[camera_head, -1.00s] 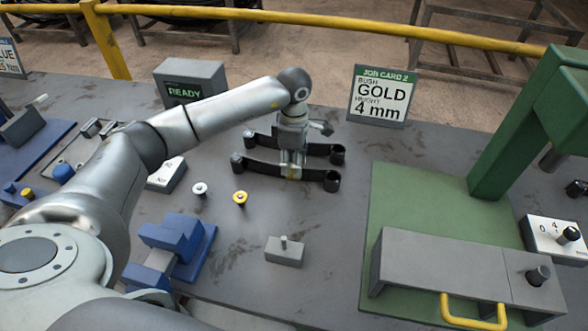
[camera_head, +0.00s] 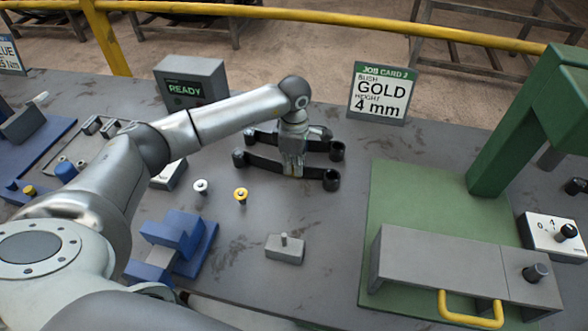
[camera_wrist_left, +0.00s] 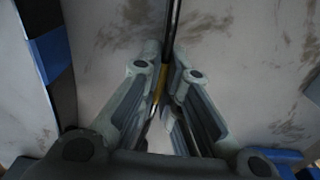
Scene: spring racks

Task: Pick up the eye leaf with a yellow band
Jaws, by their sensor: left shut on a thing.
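Two black eye leaves lie side by side on the grey table in the head view. My left gripper (camera_head: 293,170) is over the middle of the front leaf (camera_head: 263,166), pointing down. The rear leaf (camera_head: 264,138) is behind it. In the left wrist view, the fingers (camera_wrist_left: 167,85) are closed around a thin dark leaf (camera_wrist_left: 173,28) with a yellow band (camera_wrist_left: 162,80) between them. In the head view the fingers hide that band. The held leaf appears to be still at table level. My right gripper is not in view.
A green press (camera_head: 400,190) with a yellow handle stands right. A gold-topped bush (camera_head: 240,196), a silver one (camera_head: 200,187) and a small grey block (camera_head: 285,249) are in front. A job card (camera_head: 380,95) and READY box (camera_head: 190,82) stand behind. Blue fixtures are left.

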